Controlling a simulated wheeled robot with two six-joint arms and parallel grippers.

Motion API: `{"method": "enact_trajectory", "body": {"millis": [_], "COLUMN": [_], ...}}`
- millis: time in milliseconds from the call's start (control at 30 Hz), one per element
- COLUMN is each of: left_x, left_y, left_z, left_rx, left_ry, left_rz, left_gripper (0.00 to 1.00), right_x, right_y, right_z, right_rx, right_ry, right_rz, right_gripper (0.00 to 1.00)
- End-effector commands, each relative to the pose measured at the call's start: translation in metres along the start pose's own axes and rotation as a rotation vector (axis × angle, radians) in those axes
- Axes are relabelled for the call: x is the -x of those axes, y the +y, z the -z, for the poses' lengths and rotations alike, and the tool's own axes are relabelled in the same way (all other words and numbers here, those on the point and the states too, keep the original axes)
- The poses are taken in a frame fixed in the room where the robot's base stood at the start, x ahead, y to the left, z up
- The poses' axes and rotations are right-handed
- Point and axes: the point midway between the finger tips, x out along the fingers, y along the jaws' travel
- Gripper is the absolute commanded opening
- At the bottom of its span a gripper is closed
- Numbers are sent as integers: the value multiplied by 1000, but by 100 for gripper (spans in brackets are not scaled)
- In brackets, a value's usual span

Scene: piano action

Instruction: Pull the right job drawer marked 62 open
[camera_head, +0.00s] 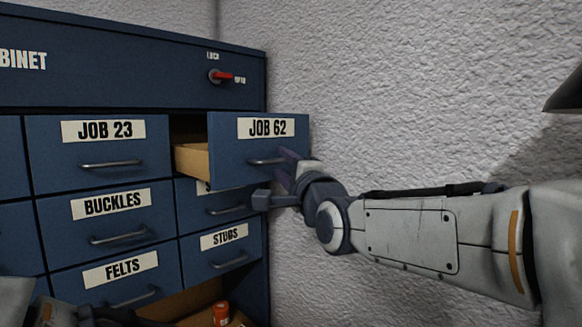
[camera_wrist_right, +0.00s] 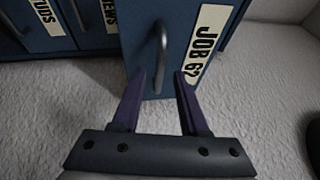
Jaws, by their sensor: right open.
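The drawer marked JOB 62 (camera_head: 230,140) stands out from the blue cabinet, partly open, with its wooden side (camera_head: 192,160) showing. Its bar handle (camera_head: 265,161) is on the front below the label. My right gripper (camera_head: 275,178) is at this handle, open. In the right wrist view the two purple fingers (camera_wrist_right: 160,78) point at the drawer front, with the handle (camera_wrist_right: 160,45) in line with the gap between them. The handle appears ungripped. My left gripper (camera_head: 90,316) shows only in part at the bottom left; its jaws cannot be made out.
Closed drawers marked JOB 23 (camera_head: 98,152), BUCKLES (camera_head: 110,222), FELTS (camera_head: 115,277) and STUDS (camera_head: 222,254) surround it. A red lock knob (camera_head: 220,76) is above. A red-orange container (camera_head: 221,313) stands below. The white wall (camera_head: 400,100) is close on the right.

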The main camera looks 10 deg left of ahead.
Motion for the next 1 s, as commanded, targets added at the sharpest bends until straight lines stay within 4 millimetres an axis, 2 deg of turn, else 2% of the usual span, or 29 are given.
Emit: {"method": "enact_trajectory", "body": {"millis": [200, 400, 500, 633, 900, 1000], "left_x": [-28, -43, -46, -48, -47, -47], "left_y": [-2, -3, -3, -4, -3, -3], "left_z": [-2, -2, -2, -3, -3, -2], "left_rx": [-1, 0, 0, 0, 0, 0], "left_ry": [0, 0, 0, 0, 0, 0], "left_rz": [0, 0, 0, 0, 0, 0], "left_gripper": [50, 50, 50, 50, 50, 50], "right_x": [43, 79, 90, 96, 97, 96], "right_y": [5, 4, 3, 2, 1, 9], "right_z": [0, -1, -1, -1, -1, 3], "right_rx": [-2, -2, -1, -1, -1, 20], "right_ry": [-2, -2, -2, -2, -1, 7], "right_rz": [4, 2, 1, -1, -2, -21], "right_gripper": [44, 44, 44, 44, 44, 44]}}
